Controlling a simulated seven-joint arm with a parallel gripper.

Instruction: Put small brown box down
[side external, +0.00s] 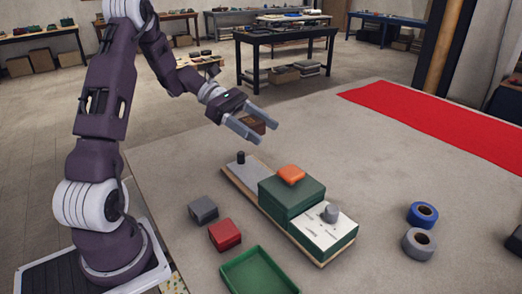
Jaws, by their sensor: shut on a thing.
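My gripper (252,131) is shut on the small brown box (257,122). The box sits between the two grey fingers, and the near finger hides part of it. My gripper holds the box in the air, above and behind the long board with the green box. The board (235,182) lies on the grey table and carries a dark green box (292,198) and a white-topped green box (325,232). An orange block (291,174) rests on top of the dark green box.
A grey box (203,209), a red box (225,234) and a green tray (258,274) lie left of the board. Blue tape (423,214) and grey tape (418,243) lie at right. A black peg (241,157) and grey cylinder (331,213) stand up. The back tabletop is clear before the red cloth (440,120).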

